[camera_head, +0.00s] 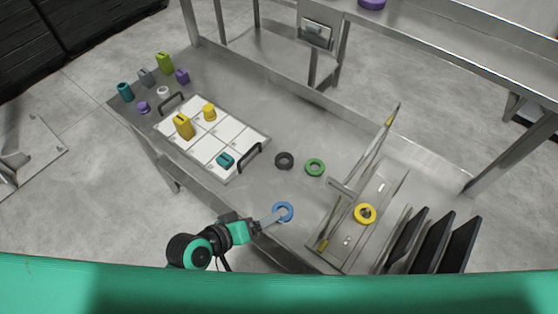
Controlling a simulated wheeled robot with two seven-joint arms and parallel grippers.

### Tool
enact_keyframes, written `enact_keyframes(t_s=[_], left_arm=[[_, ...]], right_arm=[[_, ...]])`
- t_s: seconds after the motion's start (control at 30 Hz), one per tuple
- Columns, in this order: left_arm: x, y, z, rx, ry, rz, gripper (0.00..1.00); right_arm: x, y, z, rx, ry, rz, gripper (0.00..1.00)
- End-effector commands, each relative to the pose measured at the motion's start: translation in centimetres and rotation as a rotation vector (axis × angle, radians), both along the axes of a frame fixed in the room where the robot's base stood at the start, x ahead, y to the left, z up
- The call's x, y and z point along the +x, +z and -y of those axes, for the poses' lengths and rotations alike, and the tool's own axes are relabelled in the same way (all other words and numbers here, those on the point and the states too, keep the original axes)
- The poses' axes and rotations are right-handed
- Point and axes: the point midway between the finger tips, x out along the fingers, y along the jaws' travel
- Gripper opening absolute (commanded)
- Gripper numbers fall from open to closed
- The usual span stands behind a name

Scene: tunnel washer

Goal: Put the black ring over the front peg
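The black ring (284,160) lies flat on the metal table, beside the green ring (315,168). A long metal fixture (372,230) stands to the right, with the yellow ring (364,214) on its middle. Small pale spots show above and below the yellow ring on the fixture; I cannot tell clearly which are pegs. My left gripper (270,220) reaches in at the lower middle, its fingers at the left side of the blue ring (284,210). Whether the fingers are closed on that ring is too small to tell. My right gripper is out of view.
A white tray (236,158) with black handles holds yellow and teal pieces. Several coloured pieces stand at the table's far left. Dark upright plates (432,242) stand right of the fixture, and a slanted bar (372,150) rises over it. The table around the black ring is clear.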

Motion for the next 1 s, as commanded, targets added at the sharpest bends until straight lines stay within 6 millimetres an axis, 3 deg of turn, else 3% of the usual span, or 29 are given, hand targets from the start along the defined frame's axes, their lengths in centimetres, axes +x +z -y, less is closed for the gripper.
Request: enact_keyframes(t_s=[0.1,0.2,0.3,0.43,0.57,0.7,0.9,1.0], left_arm=[[1.7,4.9,3.6,-0.336,0.084,0.030,0.81],[3.2,8.4,5.4,-0.640,0.183,0.010,0.81],[4.8,10.8,5.9,-0.930,0.301,-0.045,0.81],[7.0,11.7,5.6,-1.271,0.487,-0.161,0.81],[8.8,10.1,4.9,-1.563,0.713,-0.317,0.81],[9.9,6.2,4.6,-1.800,0.998,-0.507,0.81],[9.4,0.5,5.3,-1.950,1.353,-0.712,0.81],[8.9,-1.1,5.6,-1.971,1.454,-0.760,0.81]], right_arm=[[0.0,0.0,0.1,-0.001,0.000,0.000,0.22],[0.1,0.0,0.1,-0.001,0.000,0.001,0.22],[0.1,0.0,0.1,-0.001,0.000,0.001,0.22],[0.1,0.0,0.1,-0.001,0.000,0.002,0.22],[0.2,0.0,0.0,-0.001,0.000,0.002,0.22],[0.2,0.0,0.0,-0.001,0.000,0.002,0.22],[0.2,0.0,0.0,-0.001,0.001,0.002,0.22],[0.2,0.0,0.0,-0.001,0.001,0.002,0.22]])
